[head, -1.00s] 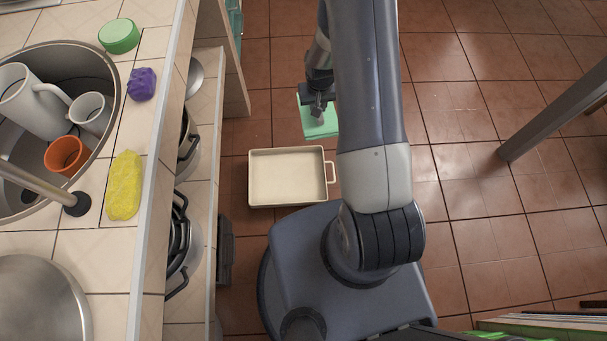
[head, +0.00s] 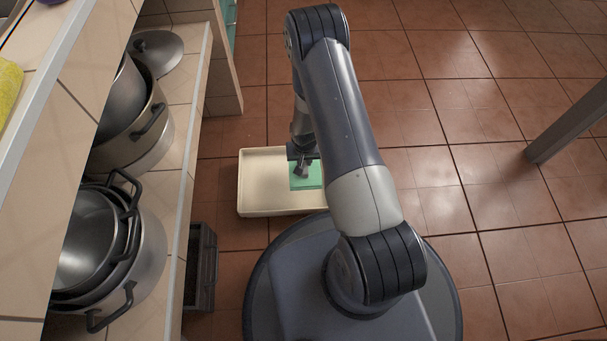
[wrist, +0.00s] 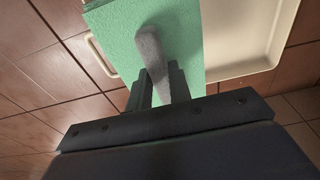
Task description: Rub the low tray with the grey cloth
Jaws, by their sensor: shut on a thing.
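The low tray (head: 262,208) is cream, shallow and rectangular, low down near the tiled floor. Its side handle (wrist: 103,57) shows in the wrist view. My gripper (head: 303,170) is over the right part of the tray. It is shut on a grey grip piece (wrist: 149,45) on a flat green pad (head: 315,178). The pad (wrist: 185,55) lies flat over the tray in the wrist view and hides part of it. I cannot tell whether the pad touches the tray's bottom. I see no separate grey cloth; the held thing is green with a grey top piece.
A shelf at the left holds steel pots (head: 90,240) and a lid (head: 158,52). A dark crate (head: 201,265) stands below it, left of my base. A grey post (head: 570,125) stands at the right. The tiled floor (head: 450,110) between is clear.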

